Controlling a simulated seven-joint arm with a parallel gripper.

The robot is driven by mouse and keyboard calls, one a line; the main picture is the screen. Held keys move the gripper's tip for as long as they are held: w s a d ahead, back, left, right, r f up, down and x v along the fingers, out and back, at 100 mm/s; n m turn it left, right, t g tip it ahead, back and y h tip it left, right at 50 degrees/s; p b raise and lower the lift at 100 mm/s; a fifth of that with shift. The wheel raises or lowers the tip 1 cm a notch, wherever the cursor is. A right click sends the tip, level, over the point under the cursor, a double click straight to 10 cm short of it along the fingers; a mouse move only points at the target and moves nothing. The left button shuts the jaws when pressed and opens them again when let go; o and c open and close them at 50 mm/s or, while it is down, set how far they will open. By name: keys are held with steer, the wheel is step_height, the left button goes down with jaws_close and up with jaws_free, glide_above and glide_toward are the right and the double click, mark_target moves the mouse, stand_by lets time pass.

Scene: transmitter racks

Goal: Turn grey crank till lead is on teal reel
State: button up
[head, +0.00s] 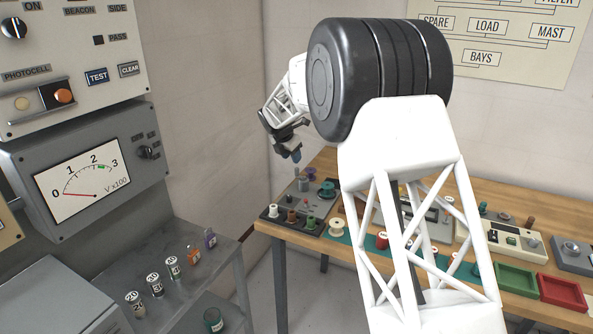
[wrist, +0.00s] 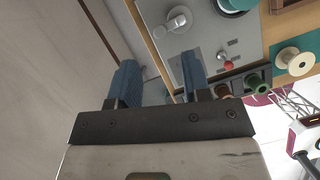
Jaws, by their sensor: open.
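My gripper (head: 290,153) is open and empty in the head view, above the left end of the wooden bench. In the wrist view its two blue fingers (wrist: 160,72) stand apart, with bare panel and floor between and beyond them. The grey crank (wrist: 177,20) sits on a grey panel near the top of the wrist view, ahead of the fingers and not touched. In the head view the crank (head: 303,183) is small, below my gripper. The teal reel (head: 327,189) is right of the crank; the wrist view cuts off the reel (wrist: 238,4). I cannot make out the lead.
A red-knobbed lever (wrist: 228,64) and a cream spool (wrist: 293,61) are close by. Red and green trays (head: 563,292) lie at right. A grey shelf with cans (head: 154,284) stands left, across a floor gap.

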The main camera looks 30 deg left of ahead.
mark_target(296, 168)
steer(key=shift+f, duration=0.1)
steer(key=shift+x, duration=3.8)
steer(key=shift+w, duration=0.1)
steer(key=shift+c, duration=0.4)
jaws_close()
